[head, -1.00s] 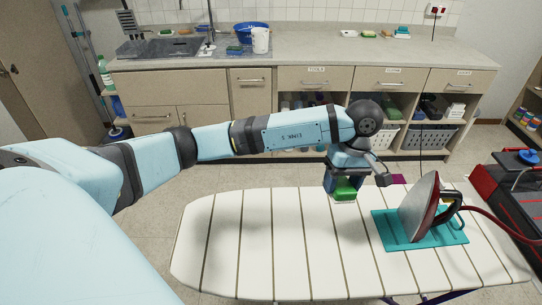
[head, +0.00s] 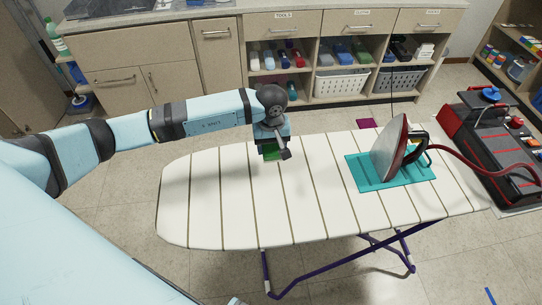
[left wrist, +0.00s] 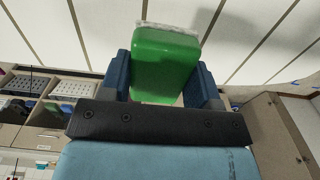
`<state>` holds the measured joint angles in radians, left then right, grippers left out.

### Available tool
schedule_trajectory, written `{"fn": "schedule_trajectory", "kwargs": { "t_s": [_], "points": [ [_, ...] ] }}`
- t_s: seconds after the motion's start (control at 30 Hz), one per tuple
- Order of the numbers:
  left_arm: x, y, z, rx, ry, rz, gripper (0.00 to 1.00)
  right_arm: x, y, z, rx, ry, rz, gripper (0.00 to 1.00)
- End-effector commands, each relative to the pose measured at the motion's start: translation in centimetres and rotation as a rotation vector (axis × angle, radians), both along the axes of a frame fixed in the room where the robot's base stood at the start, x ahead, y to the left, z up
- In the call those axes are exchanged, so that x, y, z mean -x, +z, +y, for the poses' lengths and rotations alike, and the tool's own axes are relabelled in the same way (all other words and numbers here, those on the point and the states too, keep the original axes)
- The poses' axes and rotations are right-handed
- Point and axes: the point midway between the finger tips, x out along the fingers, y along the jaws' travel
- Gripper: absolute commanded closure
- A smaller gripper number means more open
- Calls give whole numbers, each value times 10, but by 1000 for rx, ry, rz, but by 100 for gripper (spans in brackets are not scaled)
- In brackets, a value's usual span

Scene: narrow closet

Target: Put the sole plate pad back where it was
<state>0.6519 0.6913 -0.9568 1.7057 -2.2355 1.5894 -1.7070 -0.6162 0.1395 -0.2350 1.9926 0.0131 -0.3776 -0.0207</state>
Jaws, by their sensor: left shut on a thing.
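My left gripper (head: 270,150) is shut on a green pad (head: 271,154), a block with a whitish layer on its far face. In the left wrist view the green pad (left wrist: 165,62) sits between the two blue fingers, with the whitish edge pointing away from the palm. In the head view the gripper hangs over the far edge of the ironing board (head: 230,205), left of the iron, and hides most of the pad. I cannot tell the gap between pad and board. My right gripper is not in view.
An iron (head: 396,150) stands on a teal mat (head: 368,175) at the board's right. Its red hose runs to a red and black unit (head: 487,145). A magenta square (head: 367,123) shows at the board's far edge. Cabinets (head: 215,60) stand behind. The board's left half is clear.

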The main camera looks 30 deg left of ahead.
Motion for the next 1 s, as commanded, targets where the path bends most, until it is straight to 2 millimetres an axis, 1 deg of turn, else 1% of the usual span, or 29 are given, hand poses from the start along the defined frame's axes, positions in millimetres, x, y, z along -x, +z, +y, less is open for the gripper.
{"fn": "schedule_trajectory", "kwargs": {
  "t_s": [0.03,0.1,0.27,0.5,0.57,0.83,0.87,0.9,0.97,1.0],
  "points": [
    [1,-7,0,0,1,4,62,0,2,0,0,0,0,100],
    [0,-14,-1,1,2,0,62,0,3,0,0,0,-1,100],
    [0,-24,0,1,1,2,62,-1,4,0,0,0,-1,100],
    [0,-57,0,1,1,2,62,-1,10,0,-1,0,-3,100],
    [0,-61,0,1,2,1,62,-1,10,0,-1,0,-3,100],
    [0,-63,0,0,1,0,62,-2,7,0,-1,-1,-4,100],
    [0,-63,0,0,1,0,41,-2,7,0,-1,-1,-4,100],
    [0,-62,0,0,1,0,32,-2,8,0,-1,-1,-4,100],
    [0,-62,0,0,1,0,18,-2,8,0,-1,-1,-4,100],
    [0,-62,0,0,1,0,18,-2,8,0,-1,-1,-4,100]
  ]
}}
